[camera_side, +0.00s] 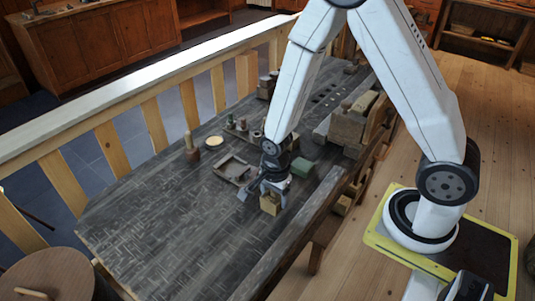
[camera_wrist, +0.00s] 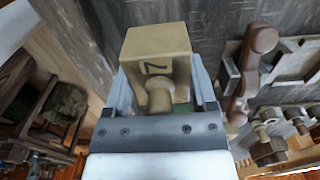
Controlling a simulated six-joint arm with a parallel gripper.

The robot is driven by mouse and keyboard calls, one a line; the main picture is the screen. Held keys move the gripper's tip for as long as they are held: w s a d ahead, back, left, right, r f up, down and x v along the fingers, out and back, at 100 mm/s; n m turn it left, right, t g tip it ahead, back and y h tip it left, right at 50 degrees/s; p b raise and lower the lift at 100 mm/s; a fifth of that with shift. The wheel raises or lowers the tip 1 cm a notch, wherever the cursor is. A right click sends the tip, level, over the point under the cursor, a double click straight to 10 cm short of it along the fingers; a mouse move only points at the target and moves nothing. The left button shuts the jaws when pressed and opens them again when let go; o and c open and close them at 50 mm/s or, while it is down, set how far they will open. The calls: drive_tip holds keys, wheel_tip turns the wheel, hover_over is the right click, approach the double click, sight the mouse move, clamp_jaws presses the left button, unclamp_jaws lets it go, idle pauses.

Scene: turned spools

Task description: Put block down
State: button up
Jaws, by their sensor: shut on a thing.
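My gripper (camera_side: 273,186) points down over the dark bench top, near its right-hand edge. It is shut on a tan block (camera_side: 270,204), which hangs below the fingers at or just above the bench; I cannot tell whether it touches. In the wrist view the block (camera_wrist: 157,42) sits between the two fingers (camera_wrist: 161,90), with a dark mark on its near face. A short, rounded tan piece (camera_wrist: 160,97) shows just below that face. A green block (camera_side: 303,167) stands on the bench just behind and right of my gripper.
A shallow wooden tray (camera_side: 232,169) lies left of my gripper. Several spools (camera_side: 242,124) stand behind it. A brown turned piece (camera_side: 192,148) and a pale disc (camera_side: 214,142) stand farther left. A vise-like wooden block (camera_side: 348,127) is at the right. The bench's front left is clear.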

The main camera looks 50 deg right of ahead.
sight(275, 204)
drive_tip(key=shift+f, duration=1.5)
drive_tip(key=shift+f, duration=0.15)
drive_tip(key=o, duration=1.2)
drive_tip(key=shift+c, duration=0.2)
drive_tip(key=shift+r, duration=6.2)
